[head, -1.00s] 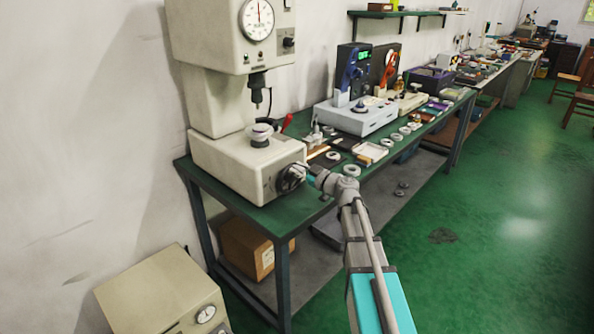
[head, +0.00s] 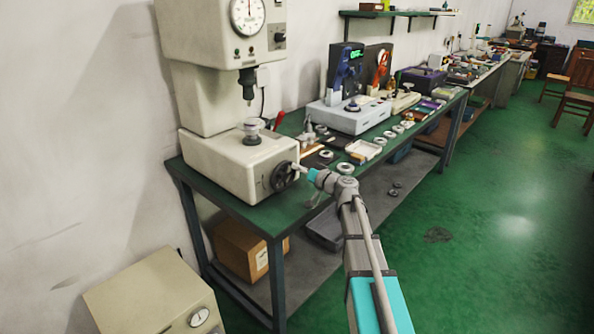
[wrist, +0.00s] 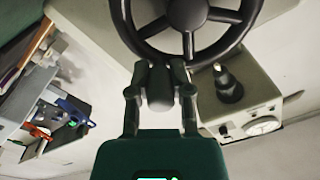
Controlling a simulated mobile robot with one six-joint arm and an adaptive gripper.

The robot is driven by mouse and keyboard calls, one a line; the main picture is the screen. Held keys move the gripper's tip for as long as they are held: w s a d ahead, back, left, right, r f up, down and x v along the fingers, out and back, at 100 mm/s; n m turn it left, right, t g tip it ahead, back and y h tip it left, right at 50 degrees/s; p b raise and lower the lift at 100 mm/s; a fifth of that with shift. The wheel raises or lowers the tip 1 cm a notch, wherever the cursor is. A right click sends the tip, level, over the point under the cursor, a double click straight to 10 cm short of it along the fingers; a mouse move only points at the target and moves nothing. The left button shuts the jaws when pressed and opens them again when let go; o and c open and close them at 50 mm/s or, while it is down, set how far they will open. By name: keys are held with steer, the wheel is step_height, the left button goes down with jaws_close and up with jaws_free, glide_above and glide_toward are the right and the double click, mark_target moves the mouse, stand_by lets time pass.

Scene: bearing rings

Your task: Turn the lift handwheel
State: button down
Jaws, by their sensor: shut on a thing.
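The lift handwheel (head: 281,178) is a black spoked wheel on the front of a cream hardness tester (head: 222,163). In the wrist view, the handwheel's rim and spokes (wrist: 190,54) fill the top. My gripper (head: 299,169) is at the upper right of the wheel in the head view. In the wrist view, my gripper (wrist: 160,75) has its two fingers on either side of a grey knob-like handle (wrist: 160,93) at the rim and is shut on it. The tester's round lift anvil (head: 251,126) stands below the indenter (head: 247,84), with a gap between them.
The green bench (head: 250,214) holds pale rings (head: 345,168), a white tray (head: 364,150) and a grey instrument (head: 350,116) to the right of the tester. A cardboard box (head: 243,250) sits below. The green floor at right is open.

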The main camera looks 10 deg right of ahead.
steer(key=f+m+b, duration=0.1)
steer(key=m, duration=0.1)
steer(key=f+m+b, duration=0.1)
steer(key=m, duration=0.1)
steer(key=shift+w+d+f+m, duration=0.1)
steer(key=shift+w+d+m, duration=0.1)
steer(key=shift+m, duration=0.1)
step_height(320, 180, down, 2)
steer(key=m+b, duration=0.1)
steer(key=m, duration=0.2)
steer(key=m+b, duration=0.1)
steer(key=m, duration=0.1)
steer(key=shift+s+a+f+m, duration=0.1)
steer(key=shift+s+f+m, duration=0.05)
steer(key=shift+m, duration=0.25)
steer(key=m, duration=0.1)
steer(key=f+m+b, duration=0.1)
steer(key=m, duration=0.2)
steer(key=shift+s+a+f+m+h+b, duration=0.3)
steer(key=shift+a, duration=0.1)
steer(key=m, duration=0.1)
steer(key=a+m, duration=0.1)
steer(key=m, duration=0.1)
steer(key=s+f+m+b, duration=0.1)
steer(key=m, duration=0.1)
steer(key=shift+a, duration=0.2)
steer(key=shift+f, duration=0.1)
steer(key=c, duration=0.5)
jaws_free()
steer(key=shift+c, duration=0.2)
